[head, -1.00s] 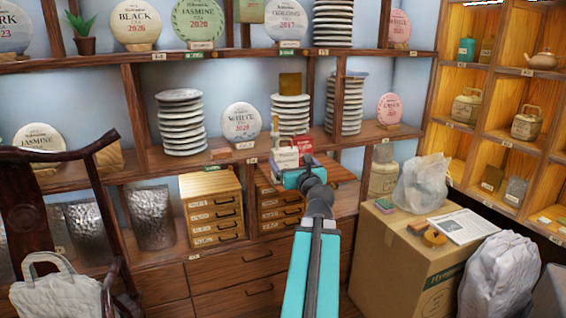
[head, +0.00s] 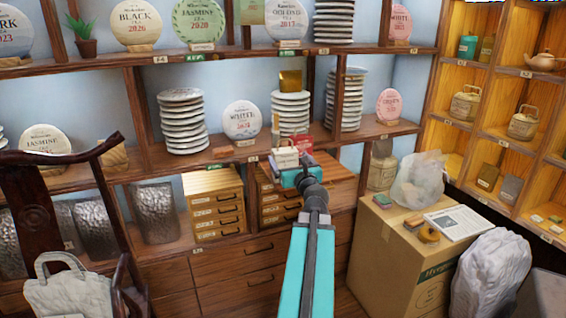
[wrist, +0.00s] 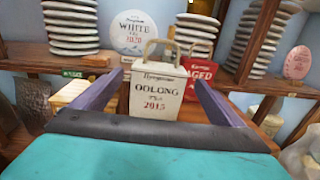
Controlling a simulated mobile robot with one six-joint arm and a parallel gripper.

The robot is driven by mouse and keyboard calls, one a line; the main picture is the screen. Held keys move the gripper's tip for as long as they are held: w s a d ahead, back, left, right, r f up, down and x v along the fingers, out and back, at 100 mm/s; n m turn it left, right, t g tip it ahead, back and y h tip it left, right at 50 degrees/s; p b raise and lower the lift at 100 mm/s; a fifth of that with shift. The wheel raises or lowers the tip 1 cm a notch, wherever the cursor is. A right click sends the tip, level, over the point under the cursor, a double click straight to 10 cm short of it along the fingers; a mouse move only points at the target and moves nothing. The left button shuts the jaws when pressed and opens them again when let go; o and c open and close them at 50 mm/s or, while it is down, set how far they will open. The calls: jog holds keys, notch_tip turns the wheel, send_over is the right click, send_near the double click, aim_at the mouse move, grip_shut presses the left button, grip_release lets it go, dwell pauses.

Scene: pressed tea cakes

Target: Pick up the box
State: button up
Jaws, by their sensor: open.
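A white box labelled "OOLONG 2015" (wrist: 157,88), with a loop handle above it, stands upright in the wrist view, framed between my two fingers. In the head view this pale box (head: 284,158) is just past the end of my arm, partly hidden. A red box labelled "AGED" (wrist: 196,72) is behind and to the right of it; it also shows in the head view (head: 302,142). My gripper (wrist: 158,92) is open, its purple fingers apart on either side of the white box. Contact with the box cannot be told.
Wooden shelves with stacked tea cakes (head: 183,120) stand behind. Small drawer cabinets (head: 215,203) are below. A cardboard box (head: 400,258) with a plastic bag (head: 418,180) stands at the right. A dark chair (head: 28,215) is at the left.

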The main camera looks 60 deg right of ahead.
aim_at(288, 157)
jog(key=shift+w+d+r+p, duration=0.1)
jog(key=shift+w+d+p, duration=0.15)
jog(key=shift+p, duration=0.85)
jog(key=shift+w+d, duration=0.15)
jog(key=shift+d, duration=0.05)
jog(key=shift+x, duration=1.25)
jog(key=shift+w, duration=0.1)
jog(key=shift+f+p+x, duration=0.2)
jog(key=shift+p+x, duration=0.05)
jog(key=shift+x, duration=1)
jog(key=shift+f+p+x, duration=0.2)
jog(key=shift+x, duration=1.05)
jog(key=shift+a, duration=0.1)
jog(key=c, duration=1.2)
